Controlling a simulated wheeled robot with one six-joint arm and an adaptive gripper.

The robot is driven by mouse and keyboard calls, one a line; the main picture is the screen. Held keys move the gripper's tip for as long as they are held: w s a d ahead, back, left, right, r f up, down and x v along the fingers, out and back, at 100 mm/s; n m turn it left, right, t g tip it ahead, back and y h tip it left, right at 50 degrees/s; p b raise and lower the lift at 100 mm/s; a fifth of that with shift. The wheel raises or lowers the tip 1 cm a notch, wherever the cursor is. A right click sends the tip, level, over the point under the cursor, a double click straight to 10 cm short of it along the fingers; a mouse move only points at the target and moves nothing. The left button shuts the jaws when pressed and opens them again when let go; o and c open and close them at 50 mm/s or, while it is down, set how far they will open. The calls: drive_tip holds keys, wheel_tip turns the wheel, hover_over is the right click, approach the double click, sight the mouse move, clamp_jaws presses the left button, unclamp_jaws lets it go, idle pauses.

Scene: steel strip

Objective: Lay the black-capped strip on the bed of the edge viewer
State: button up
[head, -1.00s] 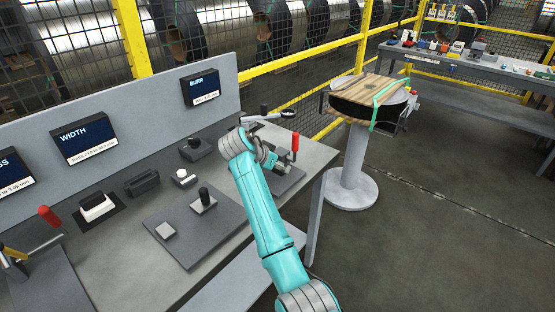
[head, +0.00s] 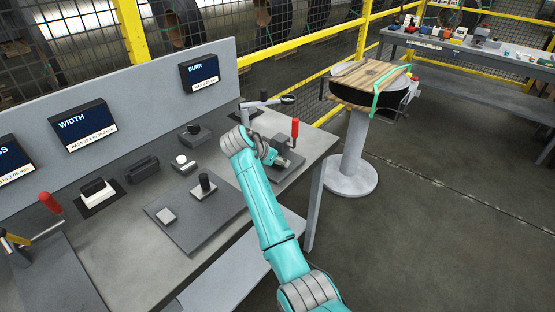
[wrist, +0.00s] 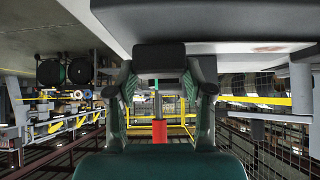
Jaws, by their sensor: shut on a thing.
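My gripper (head: 273,156) is low over the far right end of the bench, beside the edge viewer. In the wrist view its two fingers (wrist: 161,88) are shut on a black block, which looks like the black cap (wrist: 160,57) of the strip. The steel part of the strip cannot be told apart in either view. The edge viewer has a dark base (head: 291,172), a red upright handle (head: 295,128) and a lens on an arm (head: 287,99). My arm and gripper hide much of its bed. Whether the strip touches the bed cannot be told.
The burr screen (head: 199,74) and width screen (head: 81,130) stand on the back panel. A dark plate (head: 190,225) with small blocks lies left of my arm. A round pedestal table (head: 350,160) stands right of the bench. The floor at right is clear.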

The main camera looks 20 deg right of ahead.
drive_tip(key=shift+f, duration=0.25)
drive_tip(key=o, duration=1.3)
drive_tip(key=v, duration=1.2)
drive_tip(key=shift+f, duration=0.1)
